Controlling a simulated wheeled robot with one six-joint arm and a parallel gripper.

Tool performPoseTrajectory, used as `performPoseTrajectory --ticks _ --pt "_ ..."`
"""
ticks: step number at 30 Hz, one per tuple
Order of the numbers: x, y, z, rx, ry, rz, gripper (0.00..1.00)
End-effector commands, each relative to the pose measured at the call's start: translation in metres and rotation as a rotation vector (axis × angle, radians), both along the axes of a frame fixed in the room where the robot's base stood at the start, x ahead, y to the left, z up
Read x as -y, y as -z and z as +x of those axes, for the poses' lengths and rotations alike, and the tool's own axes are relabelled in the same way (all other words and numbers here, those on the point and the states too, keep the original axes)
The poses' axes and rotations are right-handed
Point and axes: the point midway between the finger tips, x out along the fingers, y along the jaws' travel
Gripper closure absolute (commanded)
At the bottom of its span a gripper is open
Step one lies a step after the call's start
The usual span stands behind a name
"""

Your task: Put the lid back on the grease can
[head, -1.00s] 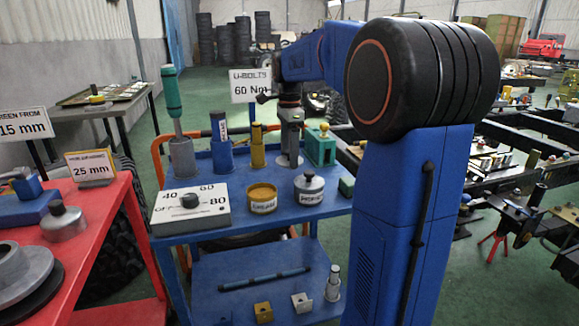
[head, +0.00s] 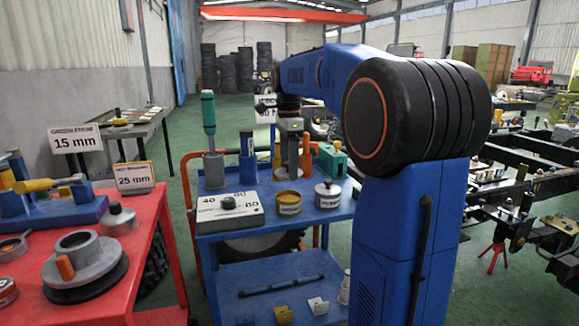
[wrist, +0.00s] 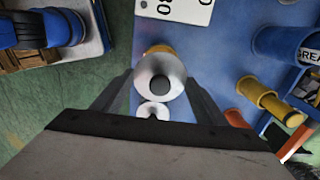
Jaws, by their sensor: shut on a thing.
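The grease can (head: 288,202), with a yellow top and a pale label, stands on the blue cart. My gripper (head: 291,168) hangs over the cart, behind and above the can in the head view. In the wrist view, my gripper (wrist: 158,84) is shut on a round silver lid (wrist: 143,80) with a dark knob. A yellow edge of the grease can (wrist: 158,47) shows just beyond the lid, which hides most of the can. The lid is not clear in the head view, and its height over the can cannot be told.
A capped can (head: 328,197) stands right of the grease can; the dial box (head: 229,212) stands left. Behind are a green-handled tool (head: 209,113), a blue cylinder (head: 247,160) and a green block (head: 332,163). A red table (head: 150,238) at left holds another knobbed silver piece (head: 118,221).

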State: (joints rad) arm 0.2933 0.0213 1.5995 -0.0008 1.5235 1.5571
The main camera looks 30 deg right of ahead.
Motion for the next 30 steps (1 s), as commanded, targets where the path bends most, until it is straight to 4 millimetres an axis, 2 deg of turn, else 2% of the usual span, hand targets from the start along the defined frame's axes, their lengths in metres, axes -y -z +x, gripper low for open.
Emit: performPoseTrajectory --ticks 21,30 --pt "0.000 0.051 0.000 -0.001 0.000 0.000 0.56" --pt "0.000 0.062 0.000 -0.001 0.000 0.000 0.56"
